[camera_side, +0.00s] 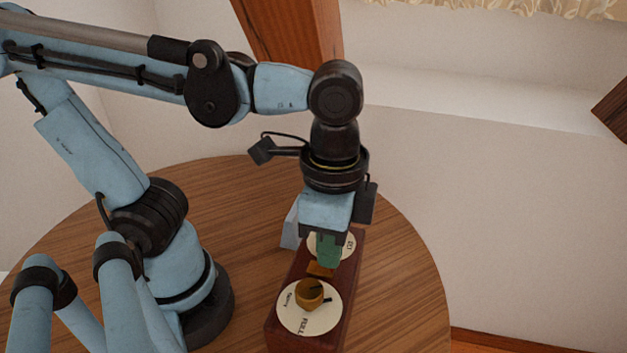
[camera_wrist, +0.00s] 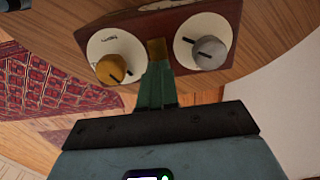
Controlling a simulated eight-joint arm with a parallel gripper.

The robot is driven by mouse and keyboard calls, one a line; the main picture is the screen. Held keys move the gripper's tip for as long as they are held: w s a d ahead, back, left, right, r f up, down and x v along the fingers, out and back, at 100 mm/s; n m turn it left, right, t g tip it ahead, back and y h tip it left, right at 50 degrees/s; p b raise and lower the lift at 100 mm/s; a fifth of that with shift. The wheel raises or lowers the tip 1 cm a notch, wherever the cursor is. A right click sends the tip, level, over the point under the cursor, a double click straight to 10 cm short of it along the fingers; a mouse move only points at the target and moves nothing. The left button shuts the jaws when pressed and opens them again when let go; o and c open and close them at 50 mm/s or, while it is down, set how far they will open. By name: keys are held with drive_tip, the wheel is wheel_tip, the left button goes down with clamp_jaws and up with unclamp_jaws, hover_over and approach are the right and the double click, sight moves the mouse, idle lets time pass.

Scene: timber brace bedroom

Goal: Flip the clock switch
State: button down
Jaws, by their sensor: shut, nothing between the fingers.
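A dark red-brown wooden box (camera_side: 352,285) stands on the table, with two round cream dials on its top. The nearer dial carries a brass knob (camera_side: 310,293); in the wrist view it is at left (camera_wrist: 111,68), with a grey knob (camera_wrist: 209,51) at right. A small brass switch (camera_wrist: 157,48) sits between the dials; in the side view it shows just below my fingertips (camera_side: 320,270). My gripper (camera_side: 325,265) points down over the box with its green fingers shut and empty. Its tips (camera_wrist: 158,66) are at the switch; I cannot tell whether they touch. The gripper partly hides the far dial.
The round wooden table (camera_side: 410,300) has bare space right of the box. Its curved edge runs near the white wall (camera_side: 500,200). A timber brace (camera_side: 290,35) rises behind my arm. A red patterned rug (camera_wrist: 60,80) lies below the table.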

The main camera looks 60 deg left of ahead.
drive_tip(key=shift+f, duration=0.75)
idle(0.3)
drive_tip(key=shift+r, duration=3.5)
drive_tip(key=w+a+f+n+t, duration=0.1)
drive_tip(key=w, duration=0.1)
drive_tip(key=w+a+f+n+t, duration=0.1)
drive_tip(key=w+a+f+n, duration=0.1)
drive_tip(key=w+a+f+n+t+h, duration=0.1)
drive_tip(key=w+a+n, duration=0.1)
drive_tip(key=w, duration=0.1)
drive_tip(key=shift+f, duration=0.15)
drive_tip(key=w+a+f+n+t+y, duration=0.1)
drive_tip(key=w+a+f+n+t, duration=0.2)
drive_tip(key=a, duration=0.5)
drive_tip(key=shift+a+n+t, duration=0.3)
drive_tip(key=shift+n+t, duration=0.2)
drive_tip(key=shift+t, duration=0.1)
drive_tip(key=shift+s, duration=0.1)
